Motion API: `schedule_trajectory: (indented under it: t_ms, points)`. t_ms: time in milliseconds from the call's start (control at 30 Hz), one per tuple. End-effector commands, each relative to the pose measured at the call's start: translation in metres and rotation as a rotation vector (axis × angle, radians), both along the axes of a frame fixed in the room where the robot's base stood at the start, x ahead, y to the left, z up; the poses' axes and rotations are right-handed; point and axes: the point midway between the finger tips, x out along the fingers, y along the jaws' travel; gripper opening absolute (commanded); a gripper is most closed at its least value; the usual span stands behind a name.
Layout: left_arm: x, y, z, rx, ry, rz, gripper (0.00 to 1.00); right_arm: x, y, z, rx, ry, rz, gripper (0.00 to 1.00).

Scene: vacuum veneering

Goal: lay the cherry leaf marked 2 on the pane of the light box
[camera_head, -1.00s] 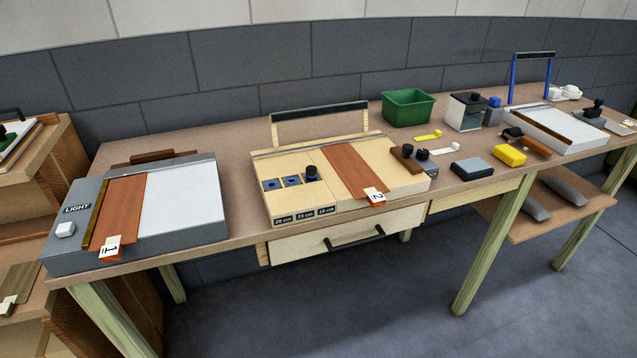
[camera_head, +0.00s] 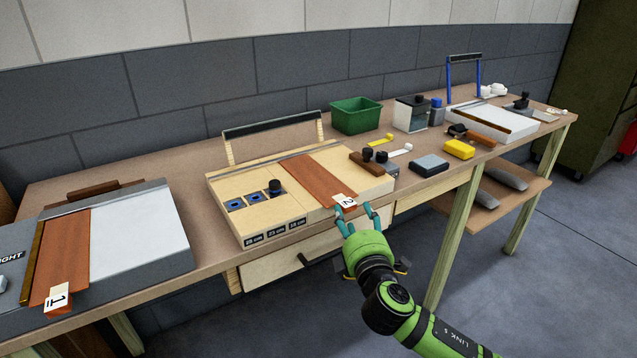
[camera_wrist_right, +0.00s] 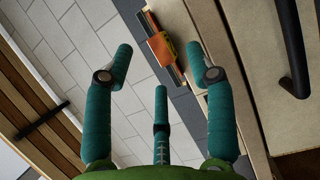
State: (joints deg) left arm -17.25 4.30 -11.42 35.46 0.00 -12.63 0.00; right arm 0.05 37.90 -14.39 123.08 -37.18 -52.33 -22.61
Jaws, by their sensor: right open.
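The cherry leaf marked 2 (camera_head: 313,176) is a red-brown strip lying across the pale wooden cutting board (camera_head: 225,190). Its white tag "2" (camera_head: 345,201) is at the front edge. My right gripper (camera_head: 357,211) is open at that front end, its fingers close around the tag end; contact cannot be told. In the right wrist view an orange-brown end (camera_wrist_right: 163,48) shows between the open fingertips (camera_wrist_right: 160,52). The light box (camera_head: 120,262) stands at the left, its white pane (camera_head: 135,230) partly bare. Another red-brown leaf, marked 1 (camera_head: 65,250), lies on its left part.
A brass-coloured strip (camera_head: 40,265) runs along leaf 1. A drawer handle (camera_wrist_right: 288,45) is near the right gripper.

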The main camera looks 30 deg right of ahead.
Motion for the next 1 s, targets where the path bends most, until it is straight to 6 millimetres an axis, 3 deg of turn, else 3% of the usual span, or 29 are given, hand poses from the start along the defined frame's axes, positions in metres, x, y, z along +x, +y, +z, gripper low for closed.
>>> schedule_trajectory:
  t_ms: [200, 500, 633, 667, 1000]
  points:
    - [0.001, -0.001, 0.006, -0.002, -0.003, 0.0, 0.4, 0.029, -0.011, 0.002, 0.001, 0.0, 0.0, 0.56]
    - [0.002, 0.001, 0.006, 0.001, -0.003, -0.002, 0.4, 0.033, -0.012, 0.001, 0.002, 0.002, 0.001, 0.56]
    - [0.002, 0.003, 0.006, 0.004, -0.004, -0.003, 0.4, 0.033, -0.012, 0.001, 0.002, 0.002, 0.001, 0.04]
    - [0.002, 0.003, 0.006, 0.004, -0.004, -0.003, 0.4, 0.033, -0.012, 0.001, 0.002, 0.002, 0.001, 0.0]
    - [0.002, 0.003, 0.006, 0.004, -0.003, -0.003, 0.4, 0.033, -0.012, 0.001, 0.001, 0.001, 0.001, 0.0]
